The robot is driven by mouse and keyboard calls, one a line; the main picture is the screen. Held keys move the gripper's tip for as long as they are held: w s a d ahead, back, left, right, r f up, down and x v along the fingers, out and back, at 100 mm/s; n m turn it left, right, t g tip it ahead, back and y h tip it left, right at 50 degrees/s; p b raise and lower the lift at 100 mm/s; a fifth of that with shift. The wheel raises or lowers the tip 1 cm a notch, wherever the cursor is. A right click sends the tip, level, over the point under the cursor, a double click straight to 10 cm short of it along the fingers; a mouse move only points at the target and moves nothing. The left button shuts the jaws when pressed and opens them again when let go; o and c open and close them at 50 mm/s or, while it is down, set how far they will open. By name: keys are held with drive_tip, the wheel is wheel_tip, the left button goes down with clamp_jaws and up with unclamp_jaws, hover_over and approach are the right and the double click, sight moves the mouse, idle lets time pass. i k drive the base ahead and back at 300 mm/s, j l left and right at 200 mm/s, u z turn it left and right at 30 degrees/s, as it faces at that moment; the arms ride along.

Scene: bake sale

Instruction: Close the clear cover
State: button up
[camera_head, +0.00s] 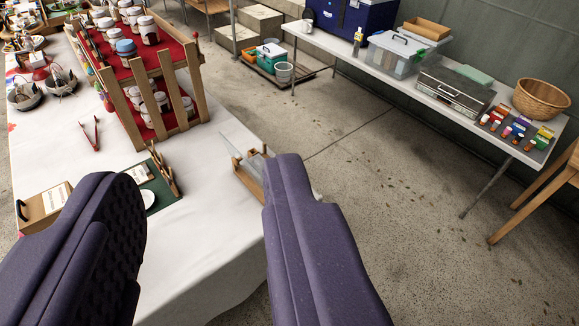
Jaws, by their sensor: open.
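A clear cover (238,140) shows as a thin see-through panel at the right edge of the white-covered table. It stands tilted up above a small wooden case (246,180), whose right part is hidden behind my right finger. My gripper (198,172) is open, with its two dark purple fingers wide apart and nothing between them. The right finger overlaps the case in the picture. I cannot tell whether it touches the case or the cover.
A wooden rack (160,70) with red shelves and jars stands behind the case. Red-handled tongs (91,132), a green board (160,190) and a cardboard box (44,207) lie left. Open floor (400,200) separates this table from the back table (385,72).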

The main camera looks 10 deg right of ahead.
sight(245, 166)
drive_tip(key=i+j+u, duration=0.15)
drive_tip(key=i+j, duration=0.15)
drive_tip(key=i+j+u, duration=0.2)
drive_tip(key=i, duration=0.35)
